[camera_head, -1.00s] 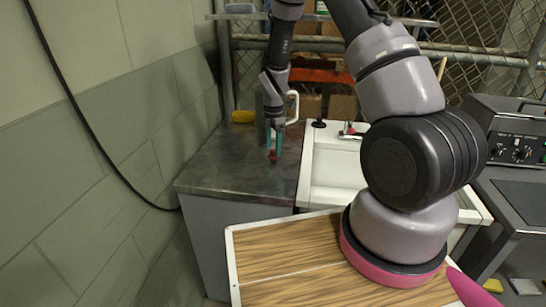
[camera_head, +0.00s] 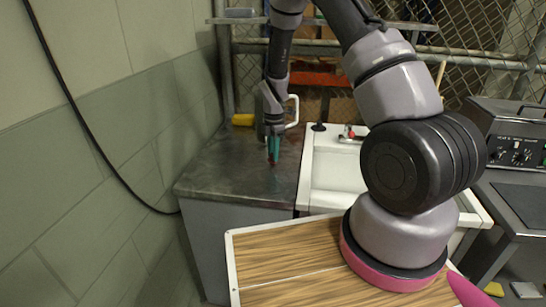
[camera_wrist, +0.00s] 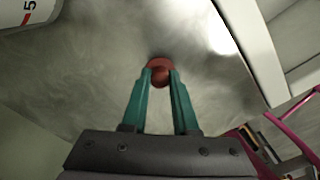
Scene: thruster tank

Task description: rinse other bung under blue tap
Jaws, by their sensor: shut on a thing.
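My gripper (camera_head: 273,158) is over the grey worktop left of the white sink. In the wrist view its teal fingers (camera_wrist: 160,82) are shut on a small dark red bung (camera_wrist: 160,67). In the head view the fingers mostly hide the bung. The tap (camera_head: 350,133) at the back of the sink has a red part on it; I see no blue on it in this view. A small black round thing (camera_head: 318,126) sits at the sink's back left corner; I cannot tell whether it is a bung.
The white sink (camera_head: 308,180) stands right of the grey worktop (camera_head: 225,170). A yellow sponge-like block (camera_head: 243,119) lies at the worktop's back left. A panel with knobs (camera_head: 515,145) is at the right. A wire fence and rail (camera_head: 470,55) stand behind. The worktop's front is clear.

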